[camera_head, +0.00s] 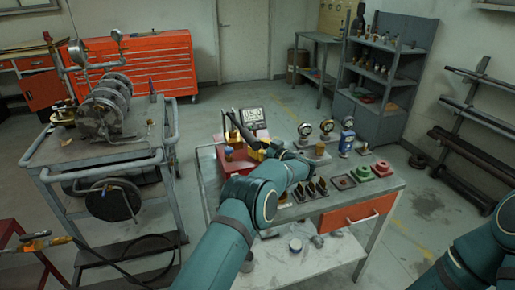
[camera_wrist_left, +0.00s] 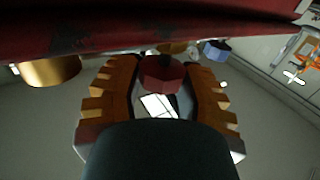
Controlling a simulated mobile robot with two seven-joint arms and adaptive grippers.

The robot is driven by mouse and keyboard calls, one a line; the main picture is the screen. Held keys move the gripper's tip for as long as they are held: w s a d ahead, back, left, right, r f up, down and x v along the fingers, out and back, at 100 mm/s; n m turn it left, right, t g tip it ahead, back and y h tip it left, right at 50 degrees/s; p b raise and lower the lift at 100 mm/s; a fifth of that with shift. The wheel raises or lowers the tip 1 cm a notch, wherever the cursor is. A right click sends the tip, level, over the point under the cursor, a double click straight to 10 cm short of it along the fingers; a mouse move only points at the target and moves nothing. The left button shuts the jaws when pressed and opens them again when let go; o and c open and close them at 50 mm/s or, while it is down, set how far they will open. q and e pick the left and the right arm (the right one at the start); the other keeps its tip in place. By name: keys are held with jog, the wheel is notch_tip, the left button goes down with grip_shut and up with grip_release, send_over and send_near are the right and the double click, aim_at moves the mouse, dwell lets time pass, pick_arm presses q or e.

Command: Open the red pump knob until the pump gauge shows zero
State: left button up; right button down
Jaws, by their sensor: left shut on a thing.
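The red pump (camera_head: 240,163) stands on the left part of the grey workbench, partly hidden by my left arm. A digital gauge display (camera_head: 252,116) stands behind it; its digits seem to end in "5.0", but are too small to be sure. In the left wrist view, the dark red knob (camera_wrist_left: 163,74) sits below the red pump body (camera_wrist_left: 110,32). My left gripper (camera_wrist_left: 164,80) has its orange toothed fingers on both sides of the knob and is shut on it. In the head view my left gripper (camera_head: 252,142) is at the pump. My right gripper is out of view.
The workbench (camera_head: 370,195) holds dial gauges (camera_head: 305,130), dark fittings (camera_head: 310,190), a green part (camera_head: 360,173) and a red part (camera_head: 383,168) to the right. A metal cart (camera_head: 60,175) stands left. A brass fitting (camera_wrist_left: 52,72) is beside the knob.

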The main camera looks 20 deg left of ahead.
pick_arm(q)
jog(key=shift+a+r+n+g+y, duration=0.1)
jog(key=shift+n+g+y, duration=0.4)
jog(key=shift+g, duration=0.4)
jog(key=o, duration=1.2)
jog(key=v, duration=1.2)
jog(key=shift+r, duration=0.1)
